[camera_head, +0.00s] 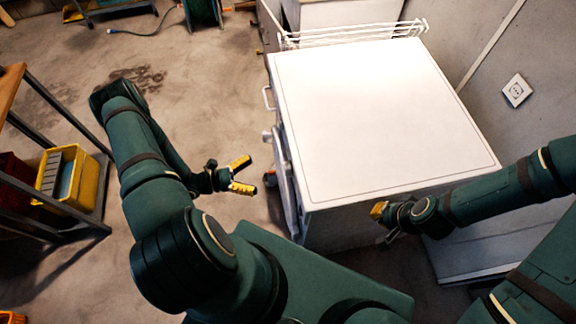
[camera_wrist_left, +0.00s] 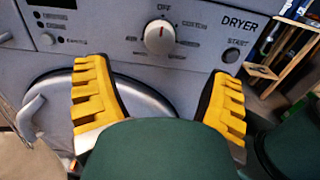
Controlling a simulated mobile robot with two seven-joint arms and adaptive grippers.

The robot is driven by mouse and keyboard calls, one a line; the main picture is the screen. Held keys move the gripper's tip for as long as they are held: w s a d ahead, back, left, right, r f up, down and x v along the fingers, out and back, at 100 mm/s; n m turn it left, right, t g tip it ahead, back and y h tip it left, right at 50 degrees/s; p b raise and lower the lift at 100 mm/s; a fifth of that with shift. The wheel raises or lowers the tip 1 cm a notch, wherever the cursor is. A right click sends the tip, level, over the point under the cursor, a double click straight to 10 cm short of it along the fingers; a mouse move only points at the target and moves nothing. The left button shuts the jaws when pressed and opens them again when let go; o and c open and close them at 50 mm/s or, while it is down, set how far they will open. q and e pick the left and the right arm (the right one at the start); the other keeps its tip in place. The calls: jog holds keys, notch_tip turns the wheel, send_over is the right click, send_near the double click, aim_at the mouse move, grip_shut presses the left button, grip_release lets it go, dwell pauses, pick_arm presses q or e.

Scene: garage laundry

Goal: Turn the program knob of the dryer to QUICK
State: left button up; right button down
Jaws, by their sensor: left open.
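The dryer (camera_head: 380,115) is a white box whose front faces left in the head view. The left wrist view shows its grey control panel, marked DRYER. The round white program knob (camera_wrist_left: 160,36) has a red mark pointing up towards the OFF label (camera_wrist_left: 164,8). The other labels around it are too blurred to read surely. My left gripper (camera_head: 242,175) is open and empty in front of the dryer's front. Its yellow fingers (camera_wrist_left: 160,78) stand to either side below the knob, apart from it. My right gripper (camera_head: 379,211) is by the dryer's near side; its jaws are unclear.
The START button (camera_wrist_left: 231,55) is right of the knob, and the round door (camera_wrist_left: 55,95) is below. A wire rack (camera_head: 355,36) stands behind the dryer. A yellow crate (camera_head: 82,185) sits on a shelf at left. Open floor (camera_head: 215,110) lies left of the dryer.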

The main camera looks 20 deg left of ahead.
aim_at(286, 168)
pick_arm(q)
jog(key=x, duration=1.1)
jog(key=shift+p, duration=0.3)
jog(key=c, duration=1.2)
